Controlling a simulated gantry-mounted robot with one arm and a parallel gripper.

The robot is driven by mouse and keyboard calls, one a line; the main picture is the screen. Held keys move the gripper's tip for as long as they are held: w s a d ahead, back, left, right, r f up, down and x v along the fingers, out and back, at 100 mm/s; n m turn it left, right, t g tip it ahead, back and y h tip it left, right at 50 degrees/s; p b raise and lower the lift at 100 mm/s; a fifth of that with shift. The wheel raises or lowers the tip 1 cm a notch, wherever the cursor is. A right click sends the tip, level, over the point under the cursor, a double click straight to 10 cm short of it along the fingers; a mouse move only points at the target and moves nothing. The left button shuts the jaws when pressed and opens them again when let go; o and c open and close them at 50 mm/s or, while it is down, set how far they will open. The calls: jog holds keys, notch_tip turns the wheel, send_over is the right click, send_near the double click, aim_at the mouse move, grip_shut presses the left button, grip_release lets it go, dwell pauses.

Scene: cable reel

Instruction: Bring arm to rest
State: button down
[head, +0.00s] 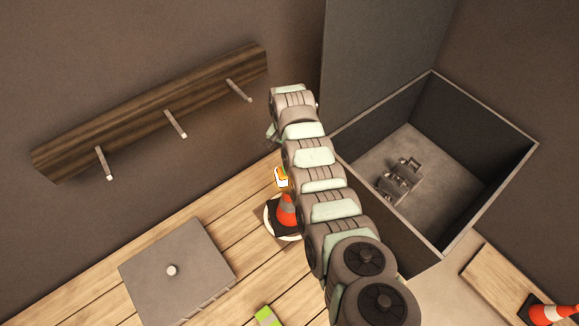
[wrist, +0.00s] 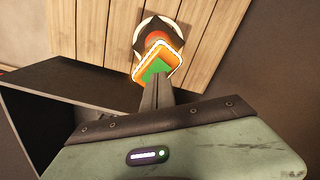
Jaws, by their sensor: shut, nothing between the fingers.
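My arm reaches from the lower right up to the middle of the head view. My gripper (wrist: 160,76) is shut and empty in the wrist view; the two fingers lie together. In the head view the arm mostly hides it. Past the fingertips in the wrist view is an orange, white-edged piece with a green middle (wrist: 155,72). The fingers overlap its lower edge in the picture; I cannot tell if they touch. An orange cone (head: 287,212) on a dark base stands beneath it on a pale round disc, partly hidden by my arm.
A wooden rail (head: 150,112) with three pegs is on the wall. A grey square plate with a knob (head: 205,272) and a green item (head: 267,317) lie on the planked table. An open grey bin (head: 436,160) holding small metal parts stands right. Another cone (head: 550,314) is lower right.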

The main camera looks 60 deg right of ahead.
notch_tip(320, 180, up, 3)
jog(key=shift+r+p, duration=0.15)
jog(key=shift+p, duration=0.5)
